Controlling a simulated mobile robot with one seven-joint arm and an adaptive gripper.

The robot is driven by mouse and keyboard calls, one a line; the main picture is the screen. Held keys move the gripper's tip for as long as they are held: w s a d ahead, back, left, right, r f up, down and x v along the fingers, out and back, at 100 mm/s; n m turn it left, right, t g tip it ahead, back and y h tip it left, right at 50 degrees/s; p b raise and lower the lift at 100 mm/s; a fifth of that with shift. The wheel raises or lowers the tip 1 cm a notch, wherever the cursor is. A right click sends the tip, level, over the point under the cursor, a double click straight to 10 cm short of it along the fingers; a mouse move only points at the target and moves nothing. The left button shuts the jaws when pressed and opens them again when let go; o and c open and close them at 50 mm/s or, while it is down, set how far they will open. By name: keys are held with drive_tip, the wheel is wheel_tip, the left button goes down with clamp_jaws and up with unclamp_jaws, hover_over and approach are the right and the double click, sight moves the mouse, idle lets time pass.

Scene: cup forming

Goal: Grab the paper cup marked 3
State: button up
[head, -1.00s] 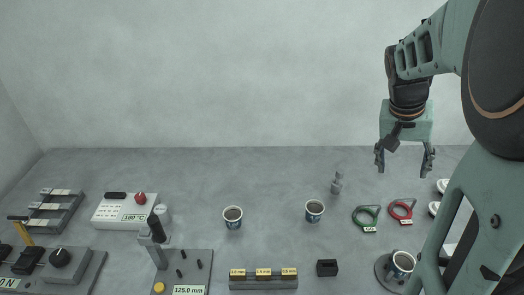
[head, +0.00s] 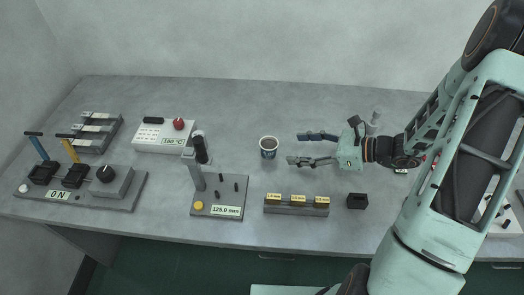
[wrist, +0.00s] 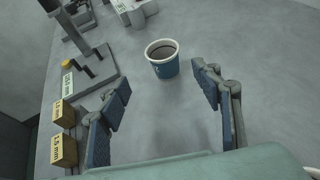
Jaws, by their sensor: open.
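A white paper cup with a blue band (head: 269,148) stands upright on the table, left of my gripper (head: 298,149) in the head view. The mark on its band is too small to read. My gripper is open and lies nearly level, its fingertips pointing at the cup and a short gap away from it. In the wrist view the cup (wrist: 165,66) stands just beyond and between the two fingertips (wrist: 162,82), with nothing between them. The other cups are not visible now; my arm covers part of the table at the right.
A stand marked 125.0 mm (head: 215,210) is left of the cup. A white box marked 100 °C (head: 160,140) is farther left. The table behind the cup is clear.

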sight(269, 146)
drive_tip(key=shift+w+a+m, duration=0.25)
drive_tip(key=shift+a+m, duration=0.05)
drive_tip(key=x, duration=1)
drive_tip(key=shift+w+f+p, duration=0.15)
drive_tip(key=shift+w+p, duration=0.05)
drive_tip(key=shift+p, duration=0.15)
drive_tip(key=c, duration=0.9)
